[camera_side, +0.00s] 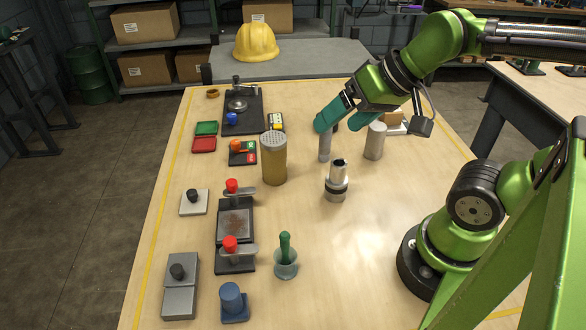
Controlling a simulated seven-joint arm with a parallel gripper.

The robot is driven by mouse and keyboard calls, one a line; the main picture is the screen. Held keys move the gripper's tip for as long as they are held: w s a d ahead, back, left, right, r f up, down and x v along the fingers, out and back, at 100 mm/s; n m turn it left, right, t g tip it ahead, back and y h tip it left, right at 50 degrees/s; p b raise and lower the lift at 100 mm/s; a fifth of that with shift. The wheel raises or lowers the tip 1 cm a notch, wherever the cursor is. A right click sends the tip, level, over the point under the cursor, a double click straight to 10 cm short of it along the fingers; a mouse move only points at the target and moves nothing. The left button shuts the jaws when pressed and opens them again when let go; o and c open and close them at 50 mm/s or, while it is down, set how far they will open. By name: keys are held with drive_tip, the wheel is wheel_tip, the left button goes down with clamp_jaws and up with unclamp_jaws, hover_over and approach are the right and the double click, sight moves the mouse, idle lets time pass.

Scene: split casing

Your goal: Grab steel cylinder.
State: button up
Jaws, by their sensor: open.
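Several upright metal parts stand near my gripper, and I cannot tell for certain which is the steel cylinder. A plain, wide grey cylinder (375,142) stands at the right. A slimmer grey cylinder (325,148) stands left of it, its top partly hidden by my gripper. A shiny stepped metal part (337,182) with a dark top stands nearer the camera. My gripper (338,124) has teal fingers, open, at about the top of the slim cylinder and left of the wide one. I see nothing held; whether a finger touches the slim cylinder is unclear.
A yellow canister (273,160) with a perforated lid stands left of the cylinders. Red-knobbed clamp fixtures (235,225), a green-handled cup (286,260) and grey blocks (180,290) fill the left and front. A white item (396,125) lies behind the wide cylinder. The table's right middle is clear.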

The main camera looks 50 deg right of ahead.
drive_tip(key=m+g+h, duration=0.3)
approach(378, 125)
drive_tip(key=s+a+r, duration=0.1)
drive_tip(key=a+r, duration=0.3)
drive_tip(key=s+d+n, duration=0.1)
drive_tip(key=d+n, duration=0.2)
drive_tip(key=n, duration=0.1)
drive_tip(key=x, duration=1.6)
drive_tip(key=shift+w+d+f, duration=0.2)
drive_tip(key=shift+d, duration=0.05)
clamp_jaws()
drive_tip(key=shift+r, duration=0.15)
